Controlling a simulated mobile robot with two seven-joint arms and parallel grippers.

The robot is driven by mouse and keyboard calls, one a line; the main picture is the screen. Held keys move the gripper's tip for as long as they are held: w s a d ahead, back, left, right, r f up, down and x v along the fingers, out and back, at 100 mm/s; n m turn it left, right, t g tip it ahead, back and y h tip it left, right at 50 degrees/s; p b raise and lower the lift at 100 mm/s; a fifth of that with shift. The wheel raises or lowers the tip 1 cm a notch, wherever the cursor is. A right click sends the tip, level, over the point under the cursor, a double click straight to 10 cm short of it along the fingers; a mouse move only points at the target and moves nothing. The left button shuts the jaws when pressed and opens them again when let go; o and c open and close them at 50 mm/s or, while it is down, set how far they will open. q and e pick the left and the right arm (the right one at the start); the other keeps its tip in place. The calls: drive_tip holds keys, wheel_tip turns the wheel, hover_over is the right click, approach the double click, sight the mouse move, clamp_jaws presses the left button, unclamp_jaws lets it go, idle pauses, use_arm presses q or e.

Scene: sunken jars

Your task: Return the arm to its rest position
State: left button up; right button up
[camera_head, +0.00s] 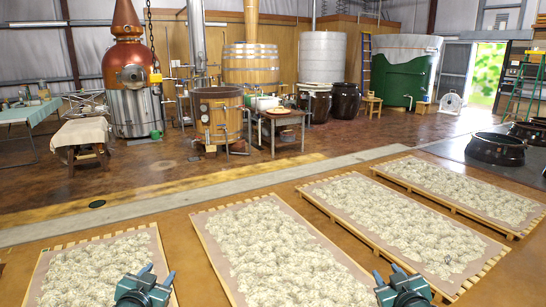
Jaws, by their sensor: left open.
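My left gripper (159,272) shows at the bottom of the head view, left of the middle. Its two fingers stand apart with nothing between them. My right gripper (387,272) shows at the bottom, right of the middle. Its fingers also stand apart and it looks empty. Both grippers appear in front of the low wooden trays of pale, fluffy material. The rest of both arms is cut off by the lower edge of the view.
Several pale-filled trays (196,220) lie on the floor ahead. Dark jars (495,151) stand at the right. A copper still (124,50), a wooden tub (218,112), a small table (282,120) and a cloth-covered bench (80,131) stand farther back. The brown floor (150,172) between is mostly clear.

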use_arm(q)
drive_tip(key=s+d+f+g+h, duration=0.1)
drive_tip(key=s+d+f, duration=0.3)
drive_tip(key=s, duration=0.6)
drive_tip(key=s+d+f+g+h, duration=0.1)
drive_tip(key=s+d+f, duration=0.4)
drive_tip(key=s, duration=0.5)
drive_tip(key=s+d+f+g+h, duration=0.1)
drive_tip(key=s+d+f, duration=0.3)
drive_tip(key=s, duration=0.7)
drive_tip(key=shift+d+f+n+g, duration=0.25)
drive_tip(key=shift+d+g, duration=0.3)
drive_tip(key=shift+g, duration=0.35)
use_arm(e)
drive_tip(key=s+a+f+g+y, duration=0.1)
drive_tip(key=s+a+f, duration=0.3)
drive_tip(key=s, duration=0.6)
drive_tip(key=s+a+f+g+y, duration=0.1)
drive_tip(key=s+a+f, duration=0.4)
drive_tip(key=s, duration=0.5)
drive_tip(key=s+a+f+g+y, duration=0.1)
drive_tip(key=s+a+f, duration=0.3)
drive_tip(key=s, duration=0.7)
drive_tip(key=shift+a+f+m+g, duration=0.15)
drive_tip(key=shift+a+m+g, duration=0.15)
drive_tip(key=shift+a+g, duration=0.45)
drive_tip(key=shift+d, duration=0.2)
